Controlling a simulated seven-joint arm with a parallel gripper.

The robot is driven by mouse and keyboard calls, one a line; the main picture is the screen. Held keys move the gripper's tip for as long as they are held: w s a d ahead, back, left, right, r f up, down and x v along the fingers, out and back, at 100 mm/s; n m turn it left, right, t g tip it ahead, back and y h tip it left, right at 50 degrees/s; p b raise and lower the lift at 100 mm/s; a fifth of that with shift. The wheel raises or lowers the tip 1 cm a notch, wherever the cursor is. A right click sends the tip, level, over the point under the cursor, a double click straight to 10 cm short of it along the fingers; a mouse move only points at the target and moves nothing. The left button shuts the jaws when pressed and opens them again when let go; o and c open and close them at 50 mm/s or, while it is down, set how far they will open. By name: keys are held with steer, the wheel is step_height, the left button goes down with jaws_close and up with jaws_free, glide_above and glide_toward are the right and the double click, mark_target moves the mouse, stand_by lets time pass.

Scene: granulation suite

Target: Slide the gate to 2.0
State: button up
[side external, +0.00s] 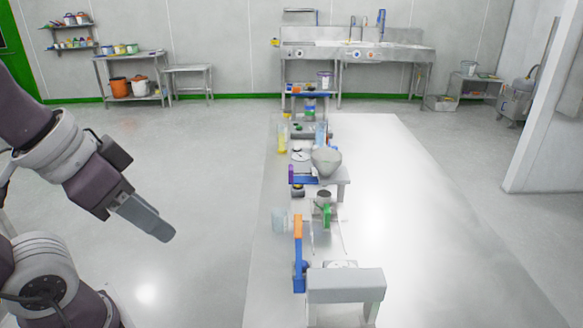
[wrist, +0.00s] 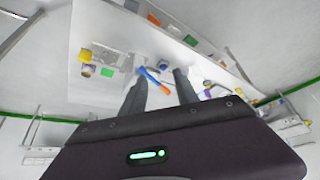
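My gripper (side external: 160,232) is at the left of the side view, in the air well to the left of the bench and apart from everything on it. In the wrist view its two fingers (wrist: 161,73) stand apart with nothing between them, so it is open. A grey hopper (side external: 326,162) sits on a small stand mid-bench. A purple piece (side external: 291,174) shows at the stand's left edge; I cannot tell whether it belongs to the gate. No gate scale or 2.0 mark is readable.
The long white bench (side external: 400,200) carries a row of items along its left side; its right side is clear. A blue and orange lever (side external: 298,250) stands near the front, beside a grey block (side external: 345,285). A green piece (side external: 327,215) and clear beaker (side external: 279,219) are behind.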

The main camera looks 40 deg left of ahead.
mark_target(291, 171)
steer(key=shift+w, duration=0.1)
steer(key=w+n+t, duration=0.4)
steer(key=w, duration=2.7)
steer(key=w+a+f+n+y, duration=0.1)
steer(key=w+a+f+y, duration=0.2)
steer(key=w+a+f, duration=0.1)
steer(key=w+a+f+n+y, duration=0.2)
steer(key=w+a+f+y, duration=0.1)
steer(key=a+f, duration=0.3)
steer(key=w+a+f+n+y, duration=0.2)
steer(key=w+a+f, duration=0.3)
steer(key=f, duration=0.3)
steer(key=shift+a+f+y, duration=0.15)
steer(key=shift+y, duration=0.55)
steer(key=x, duration=0.5)
steer(key=shift+w+a+f, duration=0.15)
steer(key=shift+a+f, duration=0.05)
steer(key=shift+a, duration=0.15)
steer(key=shift+w+a+f, duration=0.2)
steer(key=shift+w+a, duration=0.15)
steer(key=shift+w, duration=0.05)
jaws_close()
